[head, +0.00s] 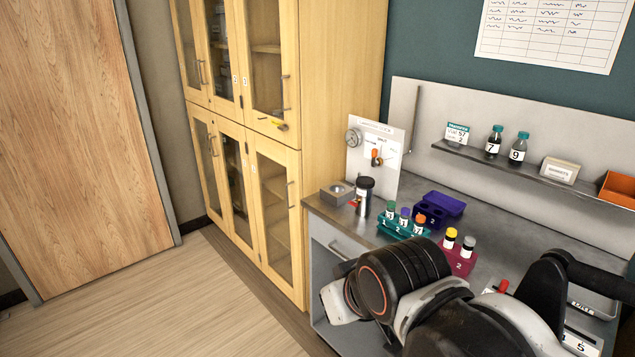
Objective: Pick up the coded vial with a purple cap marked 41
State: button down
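A vial with a purple cap (404,215) stands upright in the teal rack (393,231) on the grey counter. The number on its white label is too small to read surely. It stands between a green-capped vial (390,209) and an orange-capped vial (419,223) in the same rack. My arm crosses the lower right of the view, in front of the counter and nearer to the camera than the racks. My gripper itself does not show, so its state is hidden.
A purple rack (445,203) stands behind the teal one. A black-lidded canister (364,197) stands to the left. A wall shelf (470,154) holds two bottles, a card and an orange bin (617,189).

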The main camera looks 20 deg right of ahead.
aim_at(403, 220)
jog(key=z, duration=1.35)
jog(key=j+z, duration=0.25)
jog(key=z, duration=0.2)
jog(key=i+j+z, duration=0.1)
jog(key=j+z, duration=0.2)
jog(key=z, duration=0.15)
jog(key=j+z, duration=0.25)
jog(key=z, duration=0.15)
jog(key=j+z, duration=0.25)
jog(key=z, duration=0.2)
jog(key=k+j+z, duration=0.15)
jog(key=z, duration=0.3)
jog(key=k+j+z, duration=0.25)
jog(key=k+j, duration=0.35)
jog(key=j, duration=0.25)
jog(key=k+j+z, duration=0.25)
jog(key=k+j, duration=0.35)
jog(key=j, duration=0.1)
